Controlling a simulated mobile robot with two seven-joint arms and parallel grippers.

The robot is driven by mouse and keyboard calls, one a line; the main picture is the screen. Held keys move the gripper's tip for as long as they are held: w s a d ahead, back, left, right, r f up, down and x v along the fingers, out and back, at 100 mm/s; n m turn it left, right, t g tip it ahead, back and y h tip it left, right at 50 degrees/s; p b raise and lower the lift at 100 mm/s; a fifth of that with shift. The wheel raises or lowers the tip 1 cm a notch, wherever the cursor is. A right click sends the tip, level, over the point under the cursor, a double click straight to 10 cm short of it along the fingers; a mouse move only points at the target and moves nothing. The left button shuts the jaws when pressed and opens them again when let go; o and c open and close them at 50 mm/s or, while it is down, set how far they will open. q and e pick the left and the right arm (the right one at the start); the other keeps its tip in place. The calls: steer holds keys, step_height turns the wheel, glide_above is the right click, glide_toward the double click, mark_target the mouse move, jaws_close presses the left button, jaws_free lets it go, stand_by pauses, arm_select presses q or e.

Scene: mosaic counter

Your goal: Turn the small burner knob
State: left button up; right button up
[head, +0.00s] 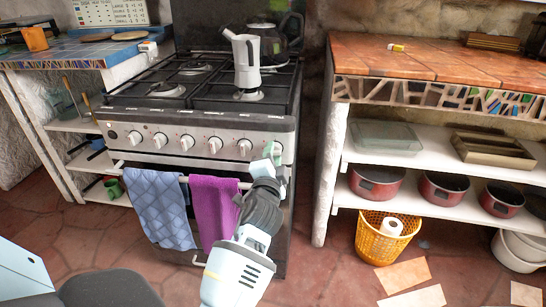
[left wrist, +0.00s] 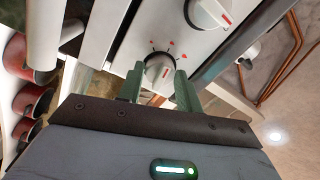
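The stove (head: 200,122) has a row of several white and silver knobs with red marks along its front panel. My left gripper (head: 272,155) is at the right end of this row and largely hides the rightmost knob. A neighbouring knob (left wrist: 208,12) is at the top. My right gripper is not in view.
A moka pot (head: 246,66) and a dark kettle (head: 268,44) stand on the stove top. A blue towel (head: 160,208) and a purple towel (head: 210,205) hang on the oven handle below the knobs. A shelved counter (head: 430,75) stands to the right.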

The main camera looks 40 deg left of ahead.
arm_select(q)
steer(key=o, duration=0.4)
steer(key=shift+c, duration=0.2)
steer(key=v, duration=0.7)
steer(key=shift+s+d+p, duration=0.25)
steer(key=shift+s+p, duration=0.1)
steer(key=shift+p, duration=0.05)
jaws_close()
stand_by(1.2)
